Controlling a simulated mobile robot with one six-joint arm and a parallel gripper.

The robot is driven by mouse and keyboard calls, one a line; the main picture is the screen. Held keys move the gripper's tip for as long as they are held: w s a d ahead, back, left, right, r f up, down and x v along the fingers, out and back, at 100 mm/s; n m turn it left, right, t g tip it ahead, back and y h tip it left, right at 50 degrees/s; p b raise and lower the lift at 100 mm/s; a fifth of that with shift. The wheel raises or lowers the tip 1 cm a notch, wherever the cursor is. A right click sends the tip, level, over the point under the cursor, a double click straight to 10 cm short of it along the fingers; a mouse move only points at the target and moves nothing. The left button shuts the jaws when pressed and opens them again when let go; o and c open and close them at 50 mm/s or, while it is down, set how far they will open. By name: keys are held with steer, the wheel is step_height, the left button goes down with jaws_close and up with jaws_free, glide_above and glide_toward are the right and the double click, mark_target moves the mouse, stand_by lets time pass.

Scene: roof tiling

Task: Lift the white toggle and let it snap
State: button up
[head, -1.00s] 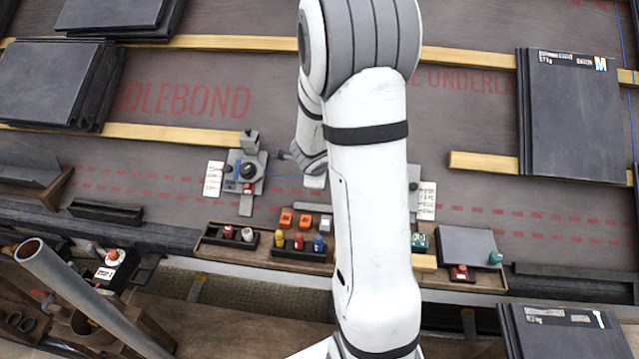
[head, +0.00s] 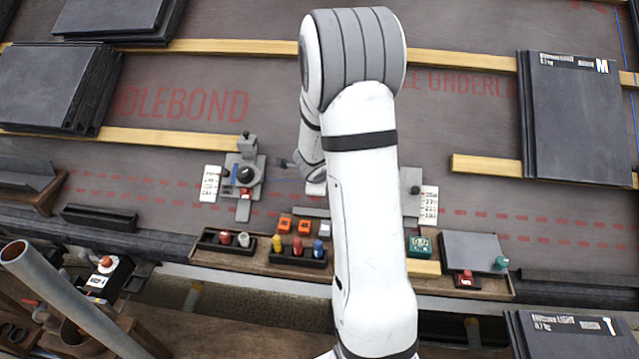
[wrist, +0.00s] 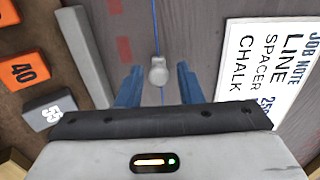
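In the wrist view the white toggle (wrist: 158,72) is a small pale rounded knob on a thin blue line over the dark grey underlay. My gripper (wrist: 157,86) is open, with one blue finger on each side of the toggle and a gap on both sides. The fingers do not visibly touch it. How high the fingertips are above the toggle I cannot tell.
A white job note (wrist: 268,65) lies right of the toggle. A wooden tray (head: 262,264) holds coloured pegs. Slate stacks (head: 575,125) stand at the sides.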

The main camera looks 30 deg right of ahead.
steer(key=c, duration=0.6)
steer(key=shift+r, duration=0.1)
steer(key=shift+p+v, duration=1.35)
steer(key=shift+v, duration=0.8)
steer(key=o, duration=0.9)
steer(key=shift+p+v, duration=1.8)
steer(key=shift+v, duration=1.1)
